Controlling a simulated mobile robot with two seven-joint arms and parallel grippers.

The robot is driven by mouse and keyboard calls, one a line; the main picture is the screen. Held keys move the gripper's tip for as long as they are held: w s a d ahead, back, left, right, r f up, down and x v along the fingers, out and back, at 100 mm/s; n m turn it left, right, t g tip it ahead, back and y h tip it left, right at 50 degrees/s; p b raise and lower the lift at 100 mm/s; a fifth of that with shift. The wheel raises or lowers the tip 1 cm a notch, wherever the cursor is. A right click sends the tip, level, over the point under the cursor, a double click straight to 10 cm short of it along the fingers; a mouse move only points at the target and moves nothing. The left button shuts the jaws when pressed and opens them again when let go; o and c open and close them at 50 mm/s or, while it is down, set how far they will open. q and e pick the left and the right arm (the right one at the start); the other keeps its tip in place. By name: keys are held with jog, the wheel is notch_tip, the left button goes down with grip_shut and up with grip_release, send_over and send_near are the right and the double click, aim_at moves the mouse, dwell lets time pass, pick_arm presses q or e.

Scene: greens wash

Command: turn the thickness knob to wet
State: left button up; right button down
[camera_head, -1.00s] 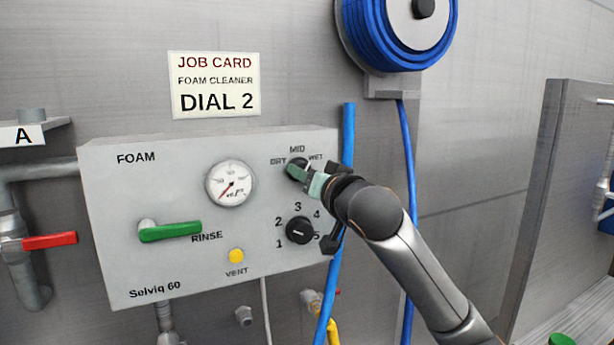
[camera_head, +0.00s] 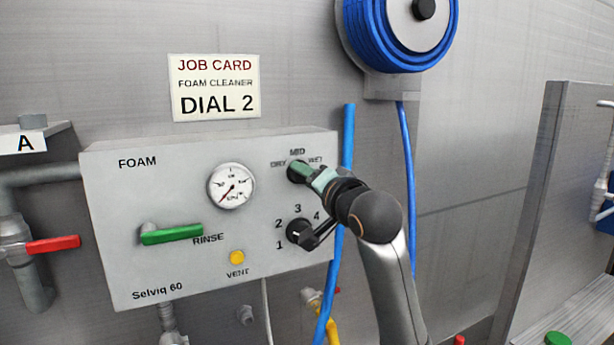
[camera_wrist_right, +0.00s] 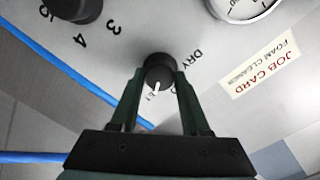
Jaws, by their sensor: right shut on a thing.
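The thickness knob (camera_head: 293,177) is a small dark round knob at the upper right of the foam panel (camera_head: 120,205), under the labels DRY, MID and WET. My right gripper (camera_head: 302,173) is shut on it. In the right wrist view the gripper's two fingers (camera_wrist_right: 160,88) stand on either side of the black knob (camera_wrist_right: 157,66). The knob's white pointer mark shows between the fingers and points down in that view, away from DRY. The fingers partly hide the other labels, so its exact setting is hard to read. My left gripper is not in view.
The numbered dial (camera_head: 299,232) sits just below, close to my right gripper. A gauge (camera_head: 231,186), a green lever (camera_head: 172,234) and a yellow vent button (camera_head: 237,257) are to the left. A blue hose (camera_head: 347,140) hangs just right of the panel.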

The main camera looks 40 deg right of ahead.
dwell(0.3)
jog(key=shift+c, duration=1.9)
grip_release()
jog(key=shift+s, duration=0.15)
jog(key=b+v, duration=0.6)
jog(key=v, duration=0.6)
jog(key=shift+s, duration=0.15)
